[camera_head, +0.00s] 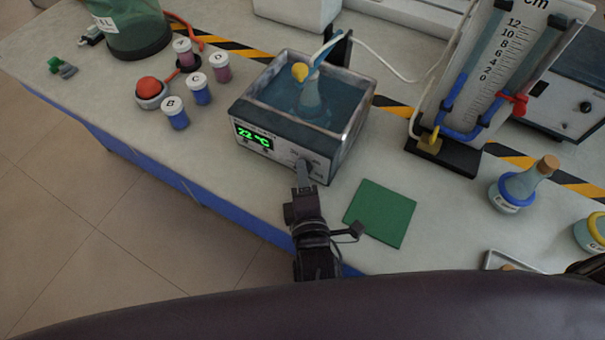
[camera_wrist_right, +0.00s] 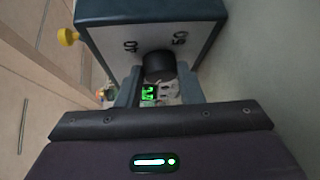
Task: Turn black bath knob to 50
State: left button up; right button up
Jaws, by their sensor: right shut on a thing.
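The water bath (camera_head: 258,140) stands near the table's front edge, with blue water and a flask (camera_head: 311,97) in it. Its green display (camera_head: 253,137) reads 22 °C. My right gripper (camera_head: 303,170) is at the right part of the bath's front panel and hides most of the knob in the head view. In the right wrist view the black knob (camera_wrist_right: 158,66) sits between the two fingers of my right gripper (camera_wrist_right: 160,88), which is shut on it. The marks 40 and 50 show beside the knob; its pointer is not clear. My left gripper is not in view.
Farther right are a gauge board (camera_head: 490,75) and a corked flask (camera_head: 520,188).

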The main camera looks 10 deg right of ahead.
jog(key=o, duration=1)
jog(key=shift+c, duration=0.2)
jog(key=shift+s+r, duration=0.25)
jog(key=shift+s, duration=1.7)
jog(key=shift+s+r, duration=0.2)
jog(key=shift+s, duration=1.75)
